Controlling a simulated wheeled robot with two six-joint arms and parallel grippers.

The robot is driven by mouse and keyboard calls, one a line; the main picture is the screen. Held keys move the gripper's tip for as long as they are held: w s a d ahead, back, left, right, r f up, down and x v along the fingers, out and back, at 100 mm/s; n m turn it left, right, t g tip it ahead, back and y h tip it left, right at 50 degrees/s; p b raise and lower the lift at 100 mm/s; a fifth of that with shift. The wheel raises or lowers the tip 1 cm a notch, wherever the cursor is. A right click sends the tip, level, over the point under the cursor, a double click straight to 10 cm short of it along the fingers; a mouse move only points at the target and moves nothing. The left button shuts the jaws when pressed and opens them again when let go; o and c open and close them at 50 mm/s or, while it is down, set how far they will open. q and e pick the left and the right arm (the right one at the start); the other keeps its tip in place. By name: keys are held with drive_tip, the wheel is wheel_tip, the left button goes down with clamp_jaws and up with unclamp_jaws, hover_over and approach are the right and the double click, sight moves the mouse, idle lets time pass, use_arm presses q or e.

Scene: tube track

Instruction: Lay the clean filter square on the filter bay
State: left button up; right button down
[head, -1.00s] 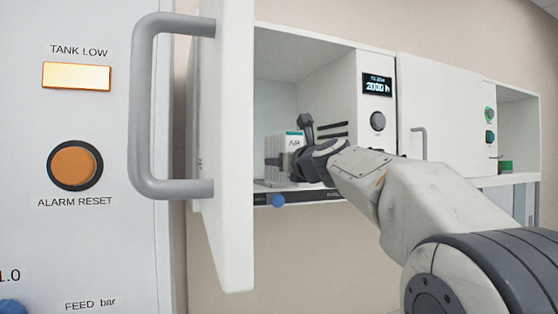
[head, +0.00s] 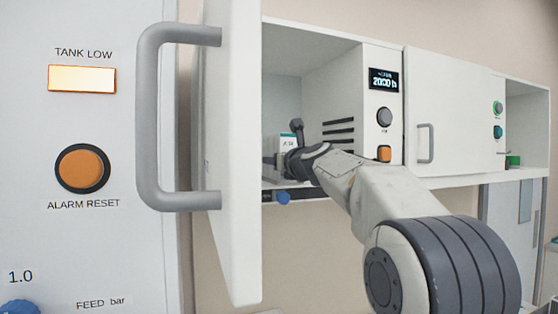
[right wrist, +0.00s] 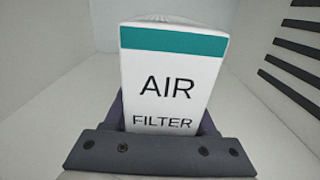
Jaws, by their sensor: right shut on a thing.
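The clean filter square (head: 287,141) is white with a teal top band, inside the open cabinet in the head view. In the right wrist view its face (right wrist: 168,85) reads "AIR FILTER" and it stands upright in the picture. My right gripper (head: 287,158) is shut on the filter and holds it inside the cabinet near its floor. The filter's lower part is hidden by the gripper in both views. The filter bay cannot be clearly made out; whether the filter touches anything below cannot be told. My left gripper is not in view.
The open cabinet door (head: 232,160) with its grey handle (head: 150,120) stands to the left of the opening. The vented side wall (head: 338,132) is close on the right. A blue knob (head: 283,197) sits at the cabinet's front edge.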

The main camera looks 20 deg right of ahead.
drive_tip(key=shift+r, duration=0.1)
drive_tip(key=shift+c, duration=0.7)
unclamp_jaws()
drive_tip(key=shift+s, duration=0.1)
